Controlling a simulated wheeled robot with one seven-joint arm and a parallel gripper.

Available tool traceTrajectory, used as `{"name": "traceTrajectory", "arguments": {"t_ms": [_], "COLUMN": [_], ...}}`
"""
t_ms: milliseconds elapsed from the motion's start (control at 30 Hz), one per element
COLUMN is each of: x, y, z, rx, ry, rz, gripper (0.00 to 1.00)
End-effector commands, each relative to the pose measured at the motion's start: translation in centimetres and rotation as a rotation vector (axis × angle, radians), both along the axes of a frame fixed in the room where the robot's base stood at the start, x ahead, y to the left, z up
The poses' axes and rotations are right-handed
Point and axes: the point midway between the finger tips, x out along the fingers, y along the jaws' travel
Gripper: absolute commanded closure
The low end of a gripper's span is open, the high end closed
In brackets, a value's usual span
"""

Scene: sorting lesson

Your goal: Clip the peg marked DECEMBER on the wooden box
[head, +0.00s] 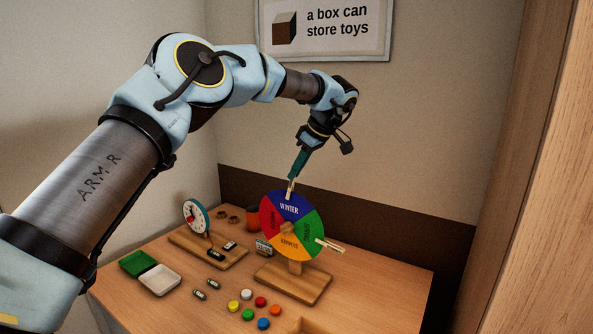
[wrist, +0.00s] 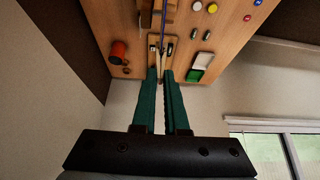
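A pale wooden peg (head: 290,189) stands at the top edge of the season wheel (head: 305,222), on the blue WINTER part. Its marking is too small to read. My gripper (head: 293,177) points down at its upper end. In the wrist view, my gripper's green fingers (wrist: 161,76) are close together with a narrow gap, and appear shut on the peg. A second peg (head: 330,245) sticks out from the green part at the wheel's right; its marking is unreadable too. A light wooden edge (head: 312,325), perhaps the wooden box, shows at the bottom of the head view, mostly cut off.
A clock (head: 196,216) on a wooden stand is left of the wheel, with an orange-red mug (head: 253,214) behind. Green (head: 133,263) and white (head: 160,280) trays lie at the left. Several coloured counters (head: 261,301) lie in front. The table's right side is clear.

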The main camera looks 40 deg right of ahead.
Motion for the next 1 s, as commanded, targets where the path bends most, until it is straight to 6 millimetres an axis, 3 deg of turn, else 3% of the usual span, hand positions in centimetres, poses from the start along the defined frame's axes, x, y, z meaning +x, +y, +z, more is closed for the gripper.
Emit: {"name": "traceTrajectory", "arguments": {"t_ms": [333,1000], "x": [-0.1,-0.7], "y": [0.0,-0.2], "z": [0.4,3.6], "rx": [0.0,0.0], "ry": [0.0,-0.001], "rz": [0.0,0.001], "gripper": [1.0,1.0]}}
